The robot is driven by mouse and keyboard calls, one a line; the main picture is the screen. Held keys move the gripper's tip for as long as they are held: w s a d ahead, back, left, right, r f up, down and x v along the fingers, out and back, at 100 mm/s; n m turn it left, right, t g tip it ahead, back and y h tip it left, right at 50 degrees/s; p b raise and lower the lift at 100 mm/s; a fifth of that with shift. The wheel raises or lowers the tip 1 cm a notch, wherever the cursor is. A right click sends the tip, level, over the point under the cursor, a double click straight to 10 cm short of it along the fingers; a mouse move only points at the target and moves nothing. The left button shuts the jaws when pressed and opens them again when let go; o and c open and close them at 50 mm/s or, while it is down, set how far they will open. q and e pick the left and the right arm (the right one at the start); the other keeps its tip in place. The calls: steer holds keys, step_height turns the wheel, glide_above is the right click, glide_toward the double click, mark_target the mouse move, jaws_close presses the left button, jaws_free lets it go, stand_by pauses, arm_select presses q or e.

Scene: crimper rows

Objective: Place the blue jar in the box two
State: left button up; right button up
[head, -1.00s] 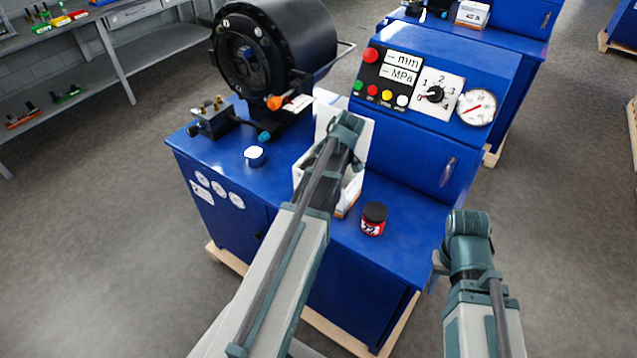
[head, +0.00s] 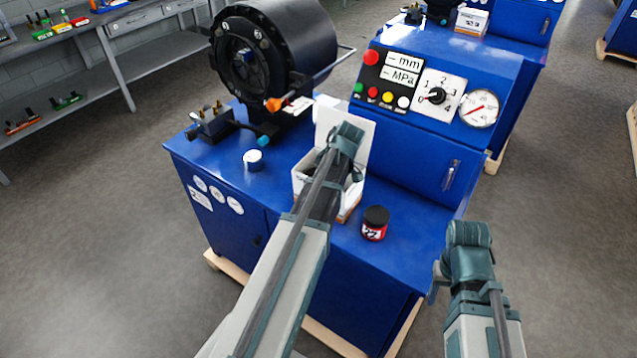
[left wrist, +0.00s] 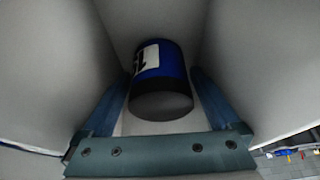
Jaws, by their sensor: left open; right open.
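The blue jar (left wrist: 160,72), with a dark lid and a white label, shows in the left wrist view inside a light-walled box (left wrist: 60,60). My left gripper (left wrist: 160,80) is open, one finger on each side of the jar, with narrow gaps. In the head view my left arm reaches over an open white box (head: 354,140) on the blue machine, hiding much of it and its own gripper. A second white box (head: 472,20) stands on the machine behind. I cannot read which box is two. My right gripper (head: 437,272) is mostly hidden behind its wrist, off the machine's right side.
A red jar (head: 375,223) with a black lid stands right of the near box. A black crimper head (head: 275,55) and a control panel (head: 430,90) rise behind.

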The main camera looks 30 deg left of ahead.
arm_select(q)
steer(key=shift+r, duration=0.1)
steer(key=p+v, duration=1.1)
steer(key=v, duration=0.1)
